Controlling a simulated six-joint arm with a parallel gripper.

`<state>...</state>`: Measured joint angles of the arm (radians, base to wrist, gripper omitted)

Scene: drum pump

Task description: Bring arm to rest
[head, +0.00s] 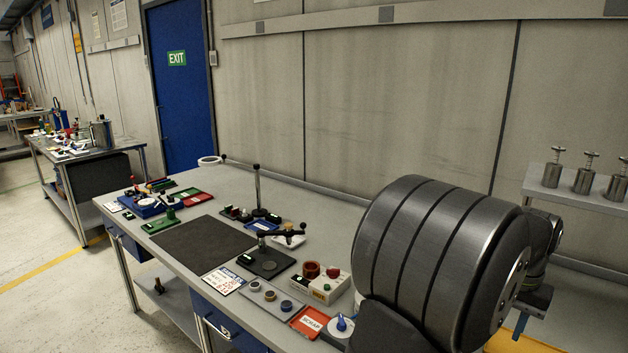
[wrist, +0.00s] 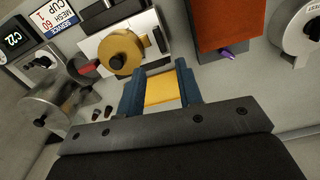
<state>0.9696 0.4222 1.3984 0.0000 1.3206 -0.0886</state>
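My gripper (wrist: 160,82) shows in the wrist view with its two blue fingers apart. A flat yellow patch (wrist: 165,90) shows in the gap between them. It seems to lie on the surface beyond, but I cannot tell for sure. I see no object clearly gripped. In the head view my gripper (head: 533,300) hangs at the far right, beyond the large dark rounded link of my arm. My arm hides the bench's right end.
The bench holds a black mat (head: 200,244), a black lever stand (head: 268,260), a red SCRAP tray (head: 311,322) and small parts. Metal canisters (head: 583,180) stand on a right shelf. The wrist view shows a brass disc (wrist: 121,51), a metal cup (wrist: 50,110) and an orange block (wrist: 228,25) nearby.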

